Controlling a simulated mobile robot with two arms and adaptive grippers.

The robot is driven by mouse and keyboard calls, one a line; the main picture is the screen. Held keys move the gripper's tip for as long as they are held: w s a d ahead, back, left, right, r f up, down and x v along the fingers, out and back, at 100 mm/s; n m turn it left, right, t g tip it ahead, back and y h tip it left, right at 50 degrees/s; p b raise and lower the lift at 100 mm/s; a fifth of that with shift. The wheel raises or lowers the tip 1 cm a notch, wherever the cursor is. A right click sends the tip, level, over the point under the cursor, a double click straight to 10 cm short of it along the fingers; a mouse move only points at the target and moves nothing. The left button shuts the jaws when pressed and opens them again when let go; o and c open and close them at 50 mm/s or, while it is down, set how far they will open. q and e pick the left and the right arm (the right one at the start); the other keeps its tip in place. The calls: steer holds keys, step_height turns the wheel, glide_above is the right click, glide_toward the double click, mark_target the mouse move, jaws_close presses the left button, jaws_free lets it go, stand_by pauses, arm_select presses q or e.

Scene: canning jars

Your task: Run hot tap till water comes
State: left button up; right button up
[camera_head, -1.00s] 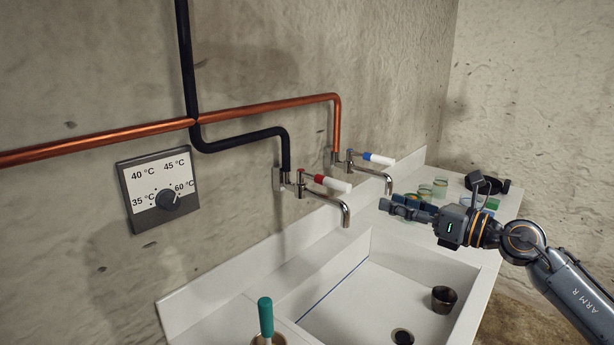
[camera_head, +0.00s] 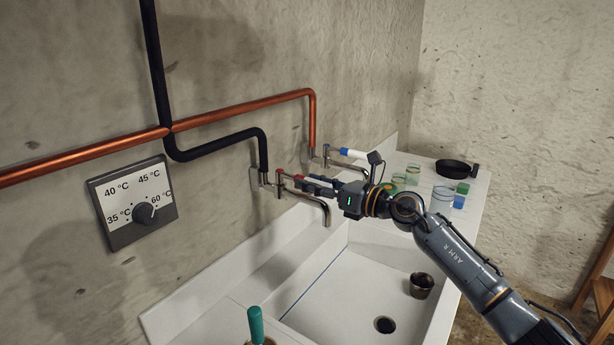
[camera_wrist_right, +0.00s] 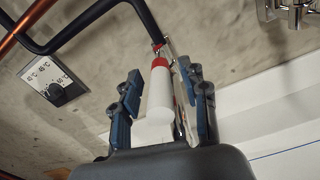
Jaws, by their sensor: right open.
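The hot tap (camera_head: 318,203) has a red-banded lever and a curved chrome spout over the sink. Its lever with a white handle (camera_wrist_right: 158,95) shows in the right wrist view. My right gripper (camera_head: 312,185) is at this lever, with its blue-padded fingers open on either side of the white handle. In the right wrist view, the gripper (camera_wrist_right: 164,92) has a gap beside the handle. In the head view the gripper hides most of the handle. I see no stream below the spout. My left gripper is out of view.
A second tap with a blue-banded lever (camera_head: 352,153) is just behind. The temperature dial (camera_head: 145,214) is on the wall. The white sink (camera_head: 345,290) holds a dark cup (camera_head: 421,285). Jars (camera_head: 441,200) and a black pan (camera_head: 456,169) stand on the far counter.

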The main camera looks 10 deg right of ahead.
steer(key=shift+x, duration=0.85)
steer(key=shift+c, duration=0.5)
jaws_close()
